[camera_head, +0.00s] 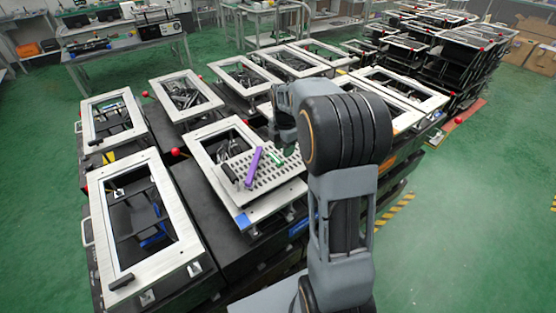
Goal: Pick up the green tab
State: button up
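A small green tab (277,157) lies on or just above a perforated light plate (268,178) in the middle of the view. My gripper (285,145) is over the far right part of this plate, right by the green tab, and partly hidden behind my own arm. Its fingers are small and dark here, so I cannot tell whether they are open or shut, or whether they touch the tab. A purple bar (254,168) stands or leans on the plate to the left of the tab.
The plate sits in a pale metal frame (205,160) on a dark fixture. Similar framed fixtures surround it, including one at the front left (101,222). Red ball knobs (176,152) stick up between them. Open green floor (470,220) lies to the right.

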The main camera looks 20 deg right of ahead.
aim_at(283, 161)
jog(key=shift+a+f+p, duration=0.1)
jog(key=shift+f+p, duration=0.55)
jog(key=shift+f, duration=2.05)
jog(key=shift+c, duration=0.4)
grip_shut()
